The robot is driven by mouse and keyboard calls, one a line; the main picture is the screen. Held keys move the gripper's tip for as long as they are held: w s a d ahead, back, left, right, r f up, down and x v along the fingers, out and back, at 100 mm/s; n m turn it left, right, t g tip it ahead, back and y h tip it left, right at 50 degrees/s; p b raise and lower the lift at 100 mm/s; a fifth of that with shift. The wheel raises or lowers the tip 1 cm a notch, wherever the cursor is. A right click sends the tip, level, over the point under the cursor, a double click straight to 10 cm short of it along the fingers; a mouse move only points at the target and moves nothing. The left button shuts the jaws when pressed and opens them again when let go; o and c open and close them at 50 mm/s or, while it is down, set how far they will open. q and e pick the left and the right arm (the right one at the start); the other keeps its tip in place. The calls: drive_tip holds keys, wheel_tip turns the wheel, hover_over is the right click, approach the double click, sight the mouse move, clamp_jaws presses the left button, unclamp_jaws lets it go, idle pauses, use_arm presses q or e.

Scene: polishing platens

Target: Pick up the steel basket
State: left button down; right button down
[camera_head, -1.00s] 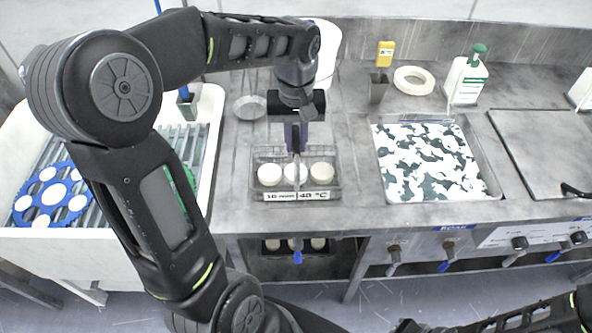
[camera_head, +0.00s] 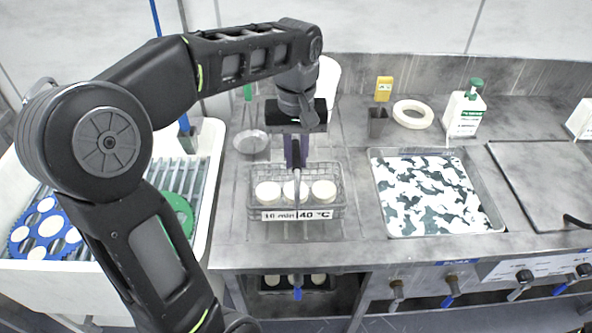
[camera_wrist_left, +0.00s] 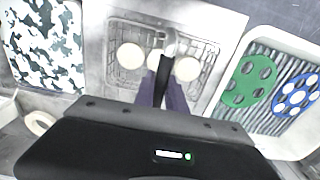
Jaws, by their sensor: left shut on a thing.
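The steel basket (camera_head: 338,186) is a wire basket with white round pieces in it and a front label reading "10 min 40 °C". It hangs level, a little above the steel counter. It also shows in the left wrist view (camera_wrist_left: 207,50), seen from above, with its middle partly hidden by the fingers. My left gripper (camera_head: 297,170) points down over the basket's middle and is shut on its upright handle. In the left wrist view the gripper's purple fingers (camera_wrist_left: 164,82) close on the dark handle bar. My right gripper is not in view.
A white sink (camera_head: 212,150) with green and blue carrier discs stands left. A steel basin (camera_head: 490,205) with patterned content lies right of the basket. A white ring (camera_head: 413,114), a yellow-topped holder (camera_head: 384,89) and a green-capped bottle (camera_head: 466,112) stand behind. Bare counter (camera_head: 362,225) lies between basket and basin.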

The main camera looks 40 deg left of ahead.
use_arm(q)
wheel_tip(320, 180, up, 4)
drive_tip(key=shift+r+p, duration=0.1)
drive_tip(key=shift+p, duration=0.3)
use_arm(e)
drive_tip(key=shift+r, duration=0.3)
